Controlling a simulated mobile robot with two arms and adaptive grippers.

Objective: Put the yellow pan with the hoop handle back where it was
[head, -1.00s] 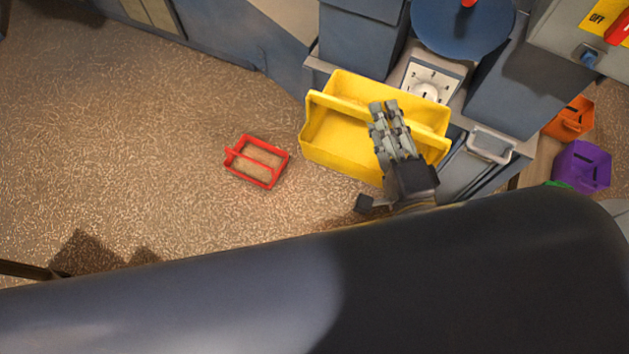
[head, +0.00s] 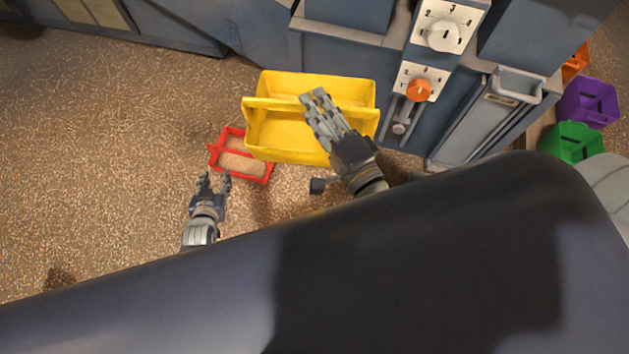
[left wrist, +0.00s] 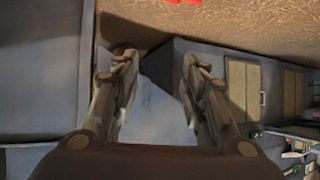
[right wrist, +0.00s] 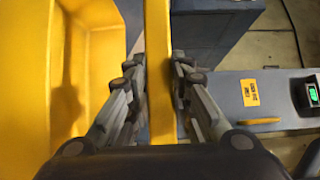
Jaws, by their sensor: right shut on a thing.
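The yellow pan (head: 290,135) with its hoop handle is in the middle of the head view, in front of the blue-grey machine. My right gripper (head: 318,108) is shut on the pan's handle. In the right wrist view the yellow handle bar (right wrist: 158,70) runs between the fingers (right wrist: 155,85), with the pan's inside to its left. The pan looks empty. My left gripper (head: 214,180) is open and empty, just below a red pan in the head view. In the left wrist view its fingers (left wrist: 158,65) stand apart with nothing between them.
The machine has dials (head: 443,35), an orange knob (head: 419,90) and a grey handle (head: 518,84). Purple (head: 588,103) and green (head: 572,143) bins stand at right. Open floor lies at left.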

